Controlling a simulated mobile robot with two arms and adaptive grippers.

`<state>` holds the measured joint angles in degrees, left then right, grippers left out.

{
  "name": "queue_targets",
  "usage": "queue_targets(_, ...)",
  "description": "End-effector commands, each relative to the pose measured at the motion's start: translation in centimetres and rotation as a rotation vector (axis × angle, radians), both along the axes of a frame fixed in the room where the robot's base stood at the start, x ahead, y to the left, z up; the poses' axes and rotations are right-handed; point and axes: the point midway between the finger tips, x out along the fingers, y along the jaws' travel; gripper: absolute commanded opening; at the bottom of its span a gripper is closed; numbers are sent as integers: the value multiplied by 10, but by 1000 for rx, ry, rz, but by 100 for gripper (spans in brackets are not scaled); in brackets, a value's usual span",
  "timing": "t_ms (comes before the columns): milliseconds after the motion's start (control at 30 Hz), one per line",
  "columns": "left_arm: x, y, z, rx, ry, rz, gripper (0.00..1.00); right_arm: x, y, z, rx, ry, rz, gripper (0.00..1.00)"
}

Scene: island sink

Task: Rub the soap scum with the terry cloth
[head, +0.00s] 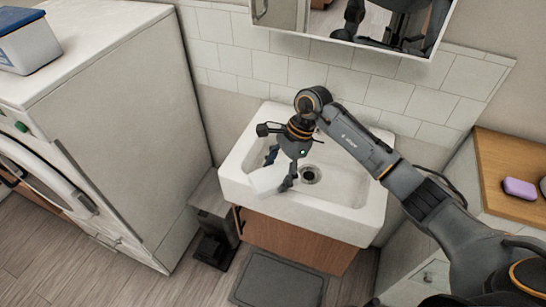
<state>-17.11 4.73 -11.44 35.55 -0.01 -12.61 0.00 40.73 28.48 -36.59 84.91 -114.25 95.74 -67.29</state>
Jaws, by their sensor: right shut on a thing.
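My right gripper (279,170) reaches down over the left part of the white sink basin (345,187). It is shut on a white terry cloth (268,180), which hangs at the fingers near the basin's front left rim. I cannot tell whether the cloth touches the basin surface. I cannot make out the soap scum; it may be hidden under the cloth or too faint against the white. My left gripper is not in view.
The drain (310,174) lies just right of the gripper. A washing machine (115,125) stands to the left, with a blue-lidded box (25,42) on top. A mirror cabinet (345,22) hangs above the sink. A purple soap bar (519,188) lies on the wooden counter at right.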

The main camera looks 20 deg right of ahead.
Motion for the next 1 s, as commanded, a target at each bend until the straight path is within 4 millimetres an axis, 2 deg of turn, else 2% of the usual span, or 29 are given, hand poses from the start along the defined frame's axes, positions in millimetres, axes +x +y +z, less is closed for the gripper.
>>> queue_targets(600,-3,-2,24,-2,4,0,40,2,-8,53,-3,5,-16,45)
queue_targets(1000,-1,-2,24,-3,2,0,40,2,-8,55,-2,7,-17,45)
